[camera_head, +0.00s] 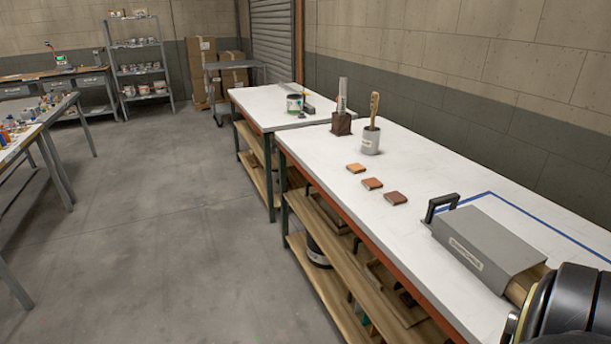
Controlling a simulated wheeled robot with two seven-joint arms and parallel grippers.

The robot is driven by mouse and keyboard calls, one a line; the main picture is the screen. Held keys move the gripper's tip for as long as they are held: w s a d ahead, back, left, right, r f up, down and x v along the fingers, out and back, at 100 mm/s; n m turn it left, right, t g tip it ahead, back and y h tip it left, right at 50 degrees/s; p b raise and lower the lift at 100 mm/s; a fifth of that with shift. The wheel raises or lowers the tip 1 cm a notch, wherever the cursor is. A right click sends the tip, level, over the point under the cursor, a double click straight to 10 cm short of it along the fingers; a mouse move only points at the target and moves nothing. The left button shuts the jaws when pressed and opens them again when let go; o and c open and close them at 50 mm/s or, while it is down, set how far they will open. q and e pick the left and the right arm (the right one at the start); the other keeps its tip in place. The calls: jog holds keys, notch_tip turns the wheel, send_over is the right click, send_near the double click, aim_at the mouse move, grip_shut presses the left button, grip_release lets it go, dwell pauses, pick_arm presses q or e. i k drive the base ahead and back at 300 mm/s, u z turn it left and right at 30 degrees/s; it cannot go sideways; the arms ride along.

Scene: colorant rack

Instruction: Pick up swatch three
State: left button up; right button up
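Three small square swatches lie in a slanting row on the white bench top (440,170). The far one is light orange-tan (356,168), the middle one is redder brown (372,183), and the near one is darker brown (395,198). They lie apart from each other. No readable number shows on them, so I cannot tell by marking which is swatch three. Neither of my grippers is in view, and nothing touches the swatches.
A grey box with a black handle (487,242) lies near the right, beside a blue tape line (540,218). A grey cup with a wooden-handled brush (371,139) and a dark block (341,123) stand behind the swatches. Open floor (170,240) lies left of the bench.

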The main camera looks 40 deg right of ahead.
aim_at(395, 197)
jog(key=z, duration=0.1)
jog(key=i, duration=1.8)
jog(key=z, duration=0.75)
